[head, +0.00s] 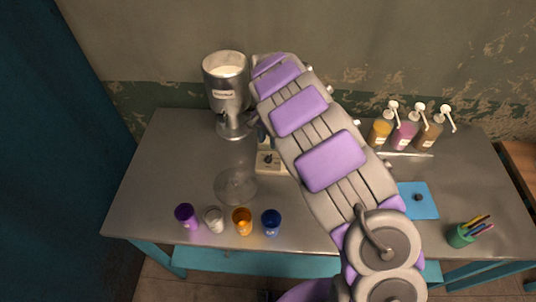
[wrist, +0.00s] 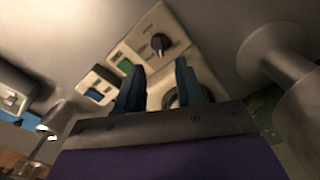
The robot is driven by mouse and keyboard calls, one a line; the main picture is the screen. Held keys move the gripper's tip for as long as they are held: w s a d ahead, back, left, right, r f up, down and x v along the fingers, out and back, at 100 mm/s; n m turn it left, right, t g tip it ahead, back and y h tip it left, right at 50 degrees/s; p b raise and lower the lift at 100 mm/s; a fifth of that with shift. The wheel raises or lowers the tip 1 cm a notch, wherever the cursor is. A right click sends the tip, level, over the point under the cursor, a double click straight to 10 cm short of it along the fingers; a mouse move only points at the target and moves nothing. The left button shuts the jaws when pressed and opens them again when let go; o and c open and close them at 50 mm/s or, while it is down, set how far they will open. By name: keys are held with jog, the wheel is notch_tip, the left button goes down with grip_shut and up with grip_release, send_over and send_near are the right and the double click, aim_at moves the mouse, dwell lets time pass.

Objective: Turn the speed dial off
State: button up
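The dial's label is too small to read. My gripper (wrist: 165,72) has two dark blue fingers with a clear gap between them. The dial lies just beyond the fingertips, apart from them. A dark round part, partly hidden, shows between the fingers lower down. In the head view a black dial (head: 268,160) shows on the panel's beige base (head: 265,170), beside my arm. My arm hides the gripper and much of the machine there.
A metal dispenser (head: 228,92) stands left of my arm. Purple (head: 185,213), white (head: 214,220), orange (head: 242,222) and blue (head: 271,222) cups line the table's front, near a clear round dish (head: 235,187). Pump bottles (head: 405,132) stand at the right. The table's left end is clear.

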aim_at(268, 156)
notch_tip(268, 156, down, 8)
jog(key=shift+r+b, duration=0.1)
jog(key=shift+b, duration=0.45)
grip_shut()
